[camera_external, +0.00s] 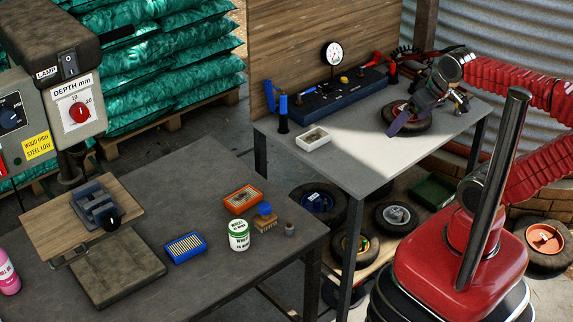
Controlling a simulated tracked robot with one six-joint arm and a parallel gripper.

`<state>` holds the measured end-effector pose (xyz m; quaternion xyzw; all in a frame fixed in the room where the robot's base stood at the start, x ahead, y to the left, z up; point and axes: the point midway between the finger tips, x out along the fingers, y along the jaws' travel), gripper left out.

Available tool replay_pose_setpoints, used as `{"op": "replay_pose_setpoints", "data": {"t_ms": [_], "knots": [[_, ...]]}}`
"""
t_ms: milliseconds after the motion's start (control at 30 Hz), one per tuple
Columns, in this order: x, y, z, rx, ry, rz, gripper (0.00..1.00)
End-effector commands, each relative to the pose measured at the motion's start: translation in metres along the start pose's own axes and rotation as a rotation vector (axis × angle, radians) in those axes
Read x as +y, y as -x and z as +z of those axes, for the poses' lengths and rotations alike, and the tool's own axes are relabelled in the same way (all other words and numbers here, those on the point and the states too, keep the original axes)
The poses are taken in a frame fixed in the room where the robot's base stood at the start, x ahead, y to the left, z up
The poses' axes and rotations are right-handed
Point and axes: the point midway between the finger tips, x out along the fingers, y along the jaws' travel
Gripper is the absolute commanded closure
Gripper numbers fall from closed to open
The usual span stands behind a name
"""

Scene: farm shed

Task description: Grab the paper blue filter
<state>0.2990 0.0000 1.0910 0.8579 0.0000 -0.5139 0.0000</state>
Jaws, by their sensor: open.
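A blue-framed rectangular filter (184,247) with pale pleats lies flat on the dark workbench (200,195), near its front middle. I take it to be the paper blue filter. My gripper (436,108) is over the grey table at the upper right, beside a small tyred wheel. It is open and no object shows between its fingers. It is far from the filter, to its right and farther back. One long purple-grey finger points down in front of the wheel.
Near the filter stand an orange-framed box (243,199), a white-green can (239,235), a blue-capped jar (265,216) and a small grey cylinder (290,229). A drill press (93,205) with a vise stands at left. The grey table (350,165) holds a white tray (313,139).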

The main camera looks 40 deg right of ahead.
Motion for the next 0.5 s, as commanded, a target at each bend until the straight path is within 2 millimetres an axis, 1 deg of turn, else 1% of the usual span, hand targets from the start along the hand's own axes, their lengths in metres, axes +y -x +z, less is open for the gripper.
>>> {"op": "replay_pose_setpoints", "data": {"t_ms": [233,267,500], "knots": [[0.000,0.039,-0.021,0.004,0.000,0.000,0.00],[-0.001,0.040,-0.024,-0.001,0.014,0.001,0.00],[-0.009,0.034,-0.048,-0.037,0.241,0.038,0.00]]}}
